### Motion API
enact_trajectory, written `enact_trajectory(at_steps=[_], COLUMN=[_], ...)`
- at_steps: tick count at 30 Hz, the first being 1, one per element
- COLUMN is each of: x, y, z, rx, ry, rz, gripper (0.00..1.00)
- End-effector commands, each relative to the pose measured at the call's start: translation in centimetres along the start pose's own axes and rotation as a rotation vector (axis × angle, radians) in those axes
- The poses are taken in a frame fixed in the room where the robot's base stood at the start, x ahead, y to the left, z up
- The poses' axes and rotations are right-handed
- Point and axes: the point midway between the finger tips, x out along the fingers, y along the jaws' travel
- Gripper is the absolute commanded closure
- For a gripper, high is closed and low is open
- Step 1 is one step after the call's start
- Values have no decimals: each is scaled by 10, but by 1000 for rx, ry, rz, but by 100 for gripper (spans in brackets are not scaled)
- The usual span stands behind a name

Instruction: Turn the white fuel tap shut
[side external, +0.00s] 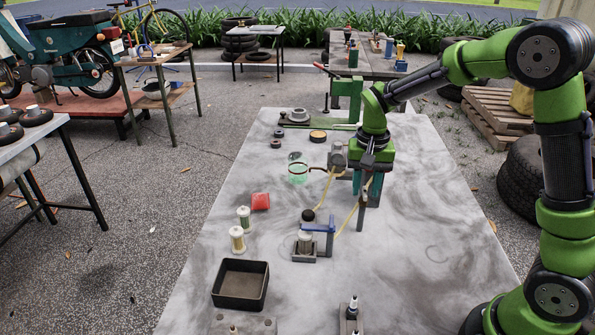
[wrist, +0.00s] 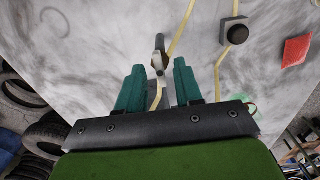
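The fuel tap (wrist: 158,62) shows in the wrist view as a small whitish piece by a dark post, in line with a yellow hose. It lies just ahead of and between my fingertips, and I cannot tell whether they touch it. My gripper (wrist: 159,68) has two teal fingers spread apart, with nothing clearly clamped. In the side view my gripper (side external: 367,188) points down over the right middle of the table, at a dark post (side external: 361,217) by the yellow hose. The tap itself is mostly hidden there, and its handle angle is unclear.
Yellow hoses (side external: 348,220) run close to the gripper. The table's right side (side external: 430,220) is clear.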

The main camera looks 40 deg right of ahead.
Motion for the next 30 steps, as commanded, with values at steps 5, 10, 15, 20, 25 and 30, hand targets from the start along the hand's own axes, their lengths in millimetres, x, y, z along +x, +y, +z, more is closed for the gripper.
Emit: enact_trajectory(at_steps=[5,10,15,20,25,30], x=[0,-15,-51,-92,-130,-156], y=[0,-1,-1,-1,-1,0], z=[0,-1,-1,-1,-1,0], rx=[-2,-3,-2,-2,-1,-1], ry=[0,4,5,5,4,2], rz=[1,-3,-4,-5,-3,-1], gripper=[65,65,65,65,65,65])
